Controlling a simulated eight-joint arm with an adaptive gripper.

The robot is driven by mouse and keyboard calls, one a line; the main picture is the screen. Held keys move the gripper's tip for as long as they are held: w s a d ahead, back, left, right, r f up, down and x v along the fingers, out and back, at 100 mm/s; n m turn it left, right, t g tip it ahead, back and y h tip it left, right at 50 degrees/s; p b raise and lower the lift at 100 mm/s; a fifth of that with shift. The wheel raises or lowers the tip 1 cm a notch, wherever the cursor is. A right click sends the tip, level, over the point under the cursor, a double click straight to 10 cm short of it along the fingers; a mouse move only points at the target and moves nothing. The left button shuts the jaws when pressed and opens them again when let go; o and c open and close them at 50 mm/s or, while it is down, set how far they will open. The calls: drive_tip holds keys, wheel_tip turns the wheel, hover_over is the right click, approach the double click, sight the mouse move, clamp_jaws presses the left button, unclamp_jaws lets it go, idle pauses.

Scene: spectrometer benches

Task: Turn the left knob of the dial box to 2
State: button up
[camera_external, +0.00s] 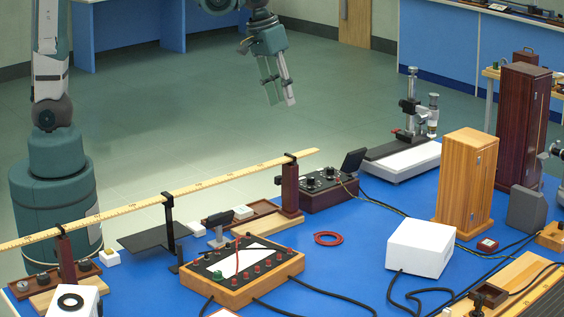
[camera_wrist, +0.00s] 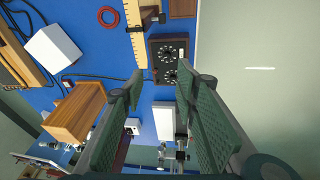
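The dial box (camera_external: 330,193) is a dark reddish-brown box with a black top and knobs, standing near the far edge of the blue bench, just right of the ruler's post. In the wrist view the dial box (camera_wrist: 157,47) shows its black face with two round dials, one above the other, ringed by pale marks. The dial readings are too small to tell. My gripper (camera_external: 282,103) hangs in the air above and beyond the box, pointing down, apart from it. In the wrist view my gripper (camera_wrist: 158,68) has its two green pads spread apart with nothing between them.
A long ruler (camera_external: 180,188) on posts runs left of the box. A microscope stand (camera_external: 400,160) is to its right. A wooden cabinet (camera_external: 466,185), white box (camera_external: 420,247), terminal box (camera_external: 245,270) and red ring (camera_external: 328,239) share the bench. Cables cross it.

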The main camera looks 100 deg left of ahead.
drive_tip(key=w+a+f+n+g, duration=0.2)
drive_tip(key=w+a+f+n, duration=0.1)
drive_tip(key=w+a+f, duration=0.45)
drive_tip(key=n+g+p, duration=0.1)
drive_tip(key=n+p, duration=0.1)
drive_tip(key=n, duration=0.1)
hover_over(331, 168)
drive_tip(key=shift+h, duration=0.3)
drive_tip(key=shift+a+f, duration=0.15)
drive_tip(key=shift+f, duration=5)
drive_tip(key=shift+f, duration=0.1)
drive_tip(key=shift+f, duration=3.8)
drive_tip(key=shift+m, duration=0.3)
drive_tip(key=c, duration=0.9)
